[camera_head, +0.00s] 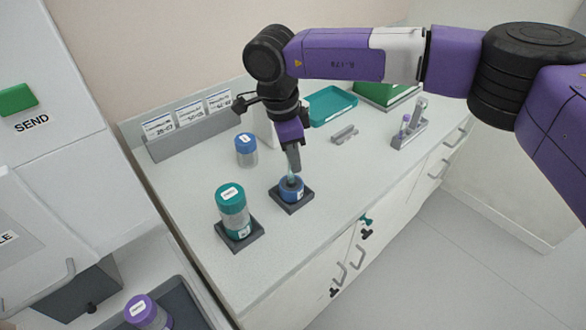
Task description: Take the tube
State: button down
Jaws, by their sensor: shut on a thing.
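My gripper (292,168) points straight down over the worktop and is shut on a thin tube (291,177), of which only a small pale part shows between and below the fingers. The tube is at the mouth of a short blue carrier (291,190), which looks open at the top. I cannot tell how deep the tube sits in it. The blue carrier stands upright in a dark square holder (295,207).
A teal-capped canister (232,211) stands in another dark holder; a blue-capped jar (246,150) stands behind. A rack (409,134) with purple-capped tubes and a teal tray (330,106) are farther right. A purple-capped canister (148,312) is lower left. The worktop's front middle is clear.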

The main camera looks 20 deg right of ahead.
notch_tip(320, 180, up, 16)
jog(key=b, duration=0.2)
